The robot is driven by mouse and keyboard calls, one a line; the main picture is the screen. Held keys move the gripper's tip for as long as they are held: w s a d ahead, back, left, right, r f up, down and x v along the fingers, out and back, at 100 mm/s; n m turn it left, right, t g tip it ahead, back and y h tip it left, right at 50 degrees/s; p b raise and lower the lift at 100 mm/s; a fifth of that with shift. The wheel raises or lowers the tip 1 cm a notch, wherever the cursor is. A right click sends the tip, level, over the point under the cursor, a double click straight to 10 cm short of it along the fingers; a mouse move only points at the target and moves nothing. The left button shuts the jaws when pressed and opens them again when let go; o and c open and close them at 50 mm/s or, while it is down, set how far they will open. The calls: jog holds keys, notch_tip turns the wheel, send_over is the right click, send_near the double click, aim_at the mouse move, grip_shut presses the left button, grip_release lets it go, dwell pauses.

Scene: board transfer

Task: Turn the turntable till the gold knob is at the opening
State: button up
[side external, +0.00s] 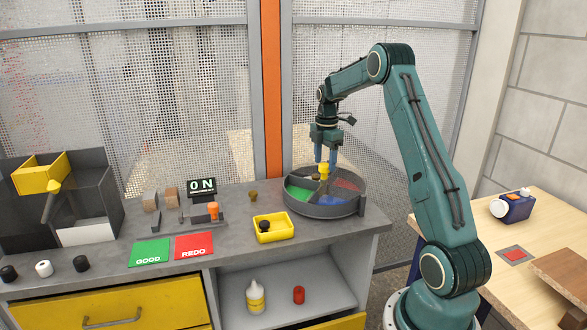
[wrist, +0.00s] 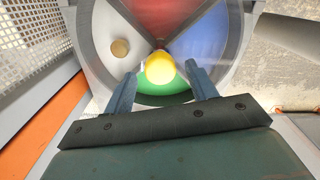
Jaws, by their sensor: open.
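The turntable (side external: 297,206) is a round grey tray at the bench's right end, with green, red, blue and white sectors split by dividers. A yellow handle (side external: 323,171) stands at its centre; it also shows in the wrist view (wrist: 160,69). A gold-brown knob (wrist: 120,47) sits in the white sector, left of the handle in the wrist view. My gripper (side external: 327,159) is open over the centre, pointing down. Its fingertips are on either side of the yellow handle in the wrist view; I cannot tell whether they touch it. I cannot make out the opening in the rim.
A yellow bin (side external: 272,238) with a dark knob inside stands left of the turntable. A small brown-gold knob (side external: 253,195) is behind it on the bench. Green GOOD (side external: 149,253) and red REDO (side external: 194,246) mats lie farther left. A mesh fence stands behind.

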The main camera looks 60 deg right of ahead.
notch_tip(320, 180, up, 13)
jog(key=shift+f, duration=0.2)
dwell(0.3)
jog(key=s+a+r+m+t+h, duration=0.1)
jog(key=s+a+r+m, duration=0.2)
jog(key=a, duration=0.9)
jog(key=s+a+r+m+t, duration=0.1)
jog(key=a+r+m+t, duration=0.3)
jog(key=a, duration=0.8)
jog(key=s+a+f+m, duration=0.2)
jog(key=s+a+f, duration=0.1)
jog(key=s+a, duration=0.4)
jog(key=s+a+f+m+y, duration=0.1)
jog(key=s+a+f+m, duration=0.2)
jog(key=s+a, duration=0.4)
jog(key=shift+s+t, duration=0.3)
jog(key=shift+s, duration=0.9)
jog(key=shift+a, duration=0.1)
